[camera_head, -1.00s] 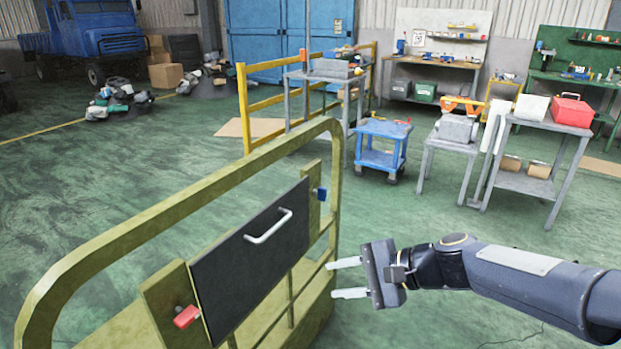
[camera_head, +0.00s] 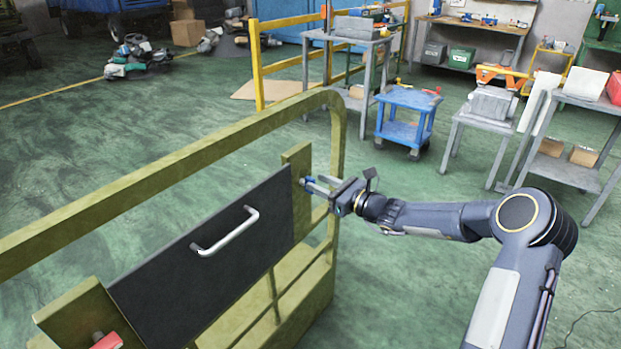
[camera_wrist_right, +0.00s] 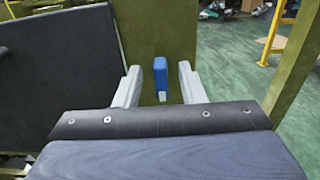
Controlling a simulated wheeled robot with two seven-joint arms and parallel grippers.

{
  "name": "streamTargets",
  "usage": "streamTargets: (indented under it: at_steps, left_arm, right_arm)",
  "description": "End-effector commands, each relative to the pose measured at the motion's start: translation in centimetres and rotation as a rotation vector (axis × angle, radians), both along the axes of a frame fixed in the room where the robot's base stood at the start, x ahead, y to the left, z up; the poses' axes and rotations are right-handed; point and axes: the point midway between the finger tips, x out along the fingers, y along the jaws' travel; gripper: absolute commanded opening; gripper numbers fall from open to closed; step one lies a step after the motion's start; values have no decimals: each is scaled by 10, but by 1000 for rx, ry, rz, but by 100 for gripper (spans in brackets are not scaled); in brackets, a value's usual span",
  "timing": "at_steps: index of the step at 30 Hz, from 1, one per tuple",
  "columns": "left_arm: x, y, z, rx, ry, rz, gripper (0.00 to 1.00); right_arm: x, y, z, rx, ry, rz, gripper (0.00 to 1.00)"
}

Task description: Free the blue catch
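The blue catch (camera_wrist_right: 161,76) is on the olive post (camera_head: 297,170) at the right end of a dark panel (camera_head: 215,255) with a pale handle (camera_head: 226,232). In the head view the catch is mostly hidden by the fingers. My right gripper (camera_head: 318,187) is at the catch. In the right wrist view its two pale fingers (camera_wrist_right: 158,84) are apart, one on each side of the catch, with gaps on both sides. A red catch (camera_head: 107,341) sits at the panel's left end, cut by the frame edge. My left gripper is not in view.
An olive rail (camera_head: 170,165) curves over and around the panel. A blue cart (camera_head: 406,118) and grey tables (camera_head: 482,120) stand behind my right arm. The green floor between them is clear.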

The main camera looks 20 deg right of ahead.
Motion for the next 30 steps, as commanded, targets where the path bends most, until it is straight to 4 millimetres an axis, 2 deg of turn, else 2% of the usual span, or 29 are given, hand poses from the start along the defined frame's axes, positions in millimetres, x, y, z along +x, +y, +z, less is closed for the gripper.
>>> streamTargets:
  at_steps: [3, 7, 17, 26, 30]
  left_arm:
    - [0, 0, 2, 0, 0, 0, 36]
    - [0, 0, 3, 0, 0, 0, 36]
    - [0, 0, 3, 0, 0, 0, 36]
    - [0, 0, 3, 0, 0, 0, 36]
    - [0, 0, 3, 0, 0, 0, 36]
  right_arm:
    - [15, 12, 1, 1, -1, 2, 36]
    - [25, 20, 0, -1, -1, 1, 36]
    - [29, 23, 0, -2, 0, 0, 36]
    - [28, 22, 0, -2, 0, 0, 0]
    - [28, 22, 0, -3, -1, 0, 0]
